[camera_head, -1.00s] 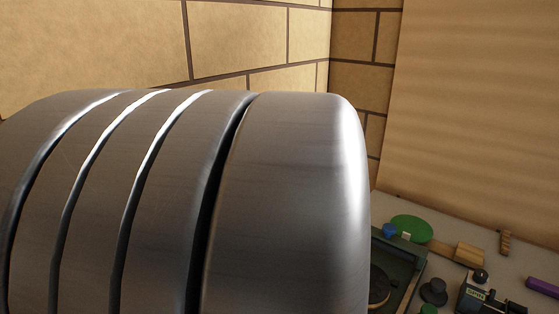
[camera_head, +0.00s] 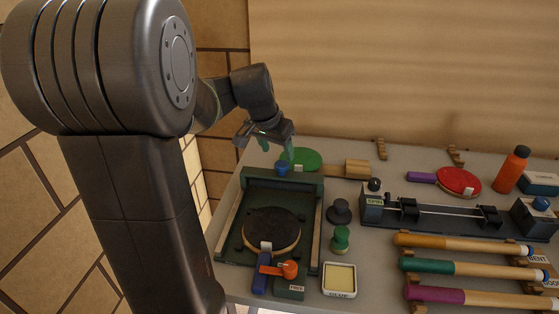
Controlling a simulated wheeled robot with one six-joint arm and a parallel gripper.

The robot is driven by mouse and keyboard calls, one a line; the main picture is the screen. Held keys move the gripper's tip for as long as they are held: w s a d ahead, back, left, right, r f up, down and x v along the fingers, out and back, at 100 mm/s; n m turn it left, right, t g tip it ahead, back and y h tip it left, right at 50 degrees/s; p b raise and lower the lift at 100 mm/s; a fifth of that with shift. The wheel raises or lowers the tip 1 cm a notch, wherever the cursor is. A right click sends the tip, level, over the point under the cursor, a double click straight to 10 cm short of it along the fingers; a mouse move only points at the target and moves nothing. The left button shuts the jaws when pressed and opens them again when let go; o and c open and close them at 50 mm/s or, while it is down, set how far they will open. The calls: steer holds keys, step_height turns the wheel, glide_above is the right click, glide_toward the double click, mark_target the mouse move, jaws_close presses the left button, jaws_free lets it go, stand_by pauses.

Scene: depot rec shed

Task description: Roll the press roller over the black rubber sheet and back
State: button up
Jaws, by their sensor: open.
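The black rubber sheet (camera_head: 271,228) is round and lies on a paddle with a blue handle (camera_head: 261,276), inside a dark green press frame (camera_head: 228,246). What looks like the press roller (camera_head: 262,182) is a dark crosspiece at the far end of the frame, with a blue knob (camera_head: 282,168) at its top. My gripper (camera_head: 277,151) is open and empty, above and just behind the blue knob, apparently not touching it. An orange lever (camera_head: 290,269) lies across the paddle's handle at the near end.
A green paddle (camera_head: 303,158) lies just behind the press, close to my gripper. A black knob-like piece (camera_head: 339,210), a green-topped piece (camera_head: 341,240) and a glue tray (camera_head: 339,281) stand right of it. Farther right are a red paddle (camera_head: 459,181), a clamp device (camera_head: 445,217) and several coloured handles.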

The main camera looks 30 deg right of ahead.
mark_target(281, 164)
steer(key=x, duration=0.5)
steer(key=shift+d+f, duration=0.1)
steer(key=shift+f, duration=0.3)
jaws_close()
steer(key=s+a+b, duration=0.4)
steer(key=s+a, duration=0.8)
steer(key=s, duration=0.2)
steer(key=shift+s+a, duration=0.25)
steer(key=shift+s, duration=0.1)
jaws_free()
steer(key=shift+r, duration=0.1)
steer(key=p+v, duration=0.1)
steer(key=v, duration=1.2)
steer(key=shift+r, duration=0.3)
